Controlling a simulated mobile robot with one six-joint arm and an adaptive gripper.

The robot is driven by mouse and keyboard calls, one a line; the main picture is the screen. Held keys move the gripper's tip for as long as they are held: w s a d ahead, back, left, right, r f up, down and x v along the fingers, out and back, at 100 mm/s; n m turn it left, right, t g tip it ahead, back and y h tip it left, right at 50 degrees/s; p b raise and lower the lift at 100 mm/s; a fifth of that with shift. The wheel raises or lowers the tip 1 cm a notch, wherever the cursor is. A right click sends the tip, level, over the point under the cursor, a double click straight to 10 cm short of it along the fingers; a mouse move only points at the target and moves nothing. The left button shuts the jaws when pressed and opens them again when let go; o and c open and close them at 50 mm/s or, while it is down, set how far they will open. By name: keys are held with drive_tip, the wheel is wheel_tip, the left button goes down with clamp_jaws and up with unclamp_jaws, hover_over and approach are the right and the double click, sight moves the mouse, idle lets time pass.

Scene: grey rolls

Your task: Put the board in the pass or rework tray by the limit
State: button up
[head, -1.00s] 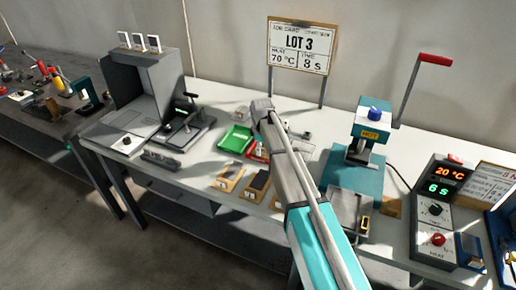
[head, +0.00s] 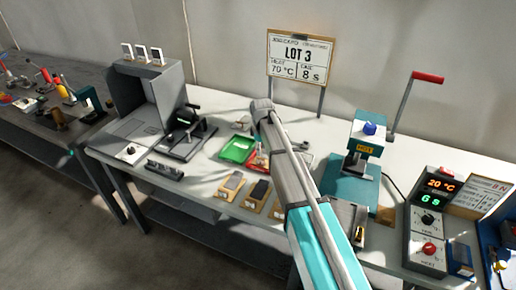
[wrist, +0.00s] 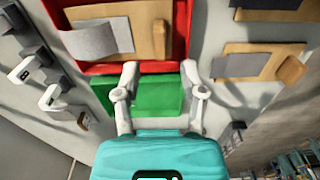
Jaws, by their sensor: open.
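A red tray (wrist: 95,68) holds a tan wooden board (wrist: 145,40) with a grey strip (wrist: 90,42) across its left part, in the wrist view. A green tray (wrist: 150,95) lies right beside it. My gripper (wrist: 160,70) is open, its fingers apart over the edge where the two trays meet, with nothing clearly held between them. In the head view the green tray (head: 238,149) is plain and looks empty. The red tray (head: 250,162) is partly hidden behind my arm, and my fingertips are hidden there too.
Wooden pieces with grey or dark tops (head: 231,184) lie along the table's front edge. A teal press (head: 352,185) with a red-handled lever stands right of my arm. A control box (head: 430,215) reads 20 °C and 6 s. A sign (head: 300,58) reads LOT 3, 70 °C, 8 s.

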wheel_tip(320, 180, up, 7)
drive_tip(key=p, duration=0.6)
drive_tip(key=shift+f, duration=0.2)
idle(0.5)
drive_tip(key=shift+s, duration=0.1)
drive_tip(key=s+d+m, duration=1.4)
drive_tip(key=s+d, duration=0.7)
drive_tip(key=s, duration=0.5)
drive_tip(key=shift+d, duration=0.4)
